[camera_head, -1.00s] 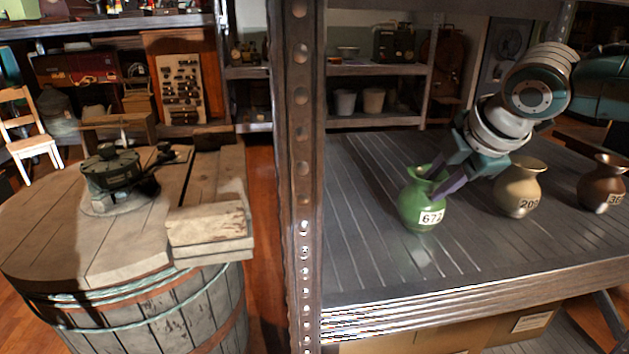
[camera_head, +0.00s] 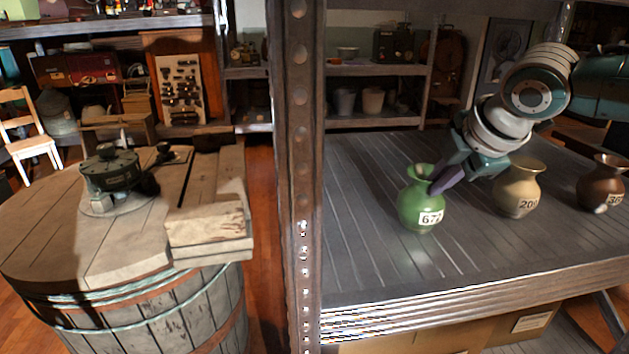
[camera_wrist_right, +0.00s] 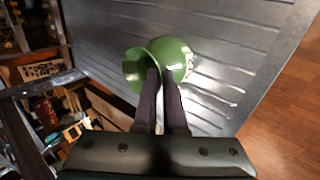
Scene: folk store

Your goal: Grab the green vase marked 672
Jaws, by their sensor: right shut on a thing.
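The green vase (camera_head: 419,205) marked 672 stands upright on the grey metal shelf (camera_head: 370,245), with its label facing me. My right gripper (camera_head: 439,185) comes down from the upper right, and its fingers meet the vase at the right side of its rim and neck. In the right wrist view the fingers (camera_wrist_right: 163,78) are close together at the rim of the green vase (camera_wrist_right: 174,55), shut on it. The exact contact is partly hidden by the fingers. My left gripper is not in view.
A tan vase (camera_head: 518,190) marked 20-something stands close to the right of my gripper. A brown vase (camera_head: 601,183) stands further right. A metal post (camera_head: 302,140) rises left of the shelf. The shelf's front left is clear.

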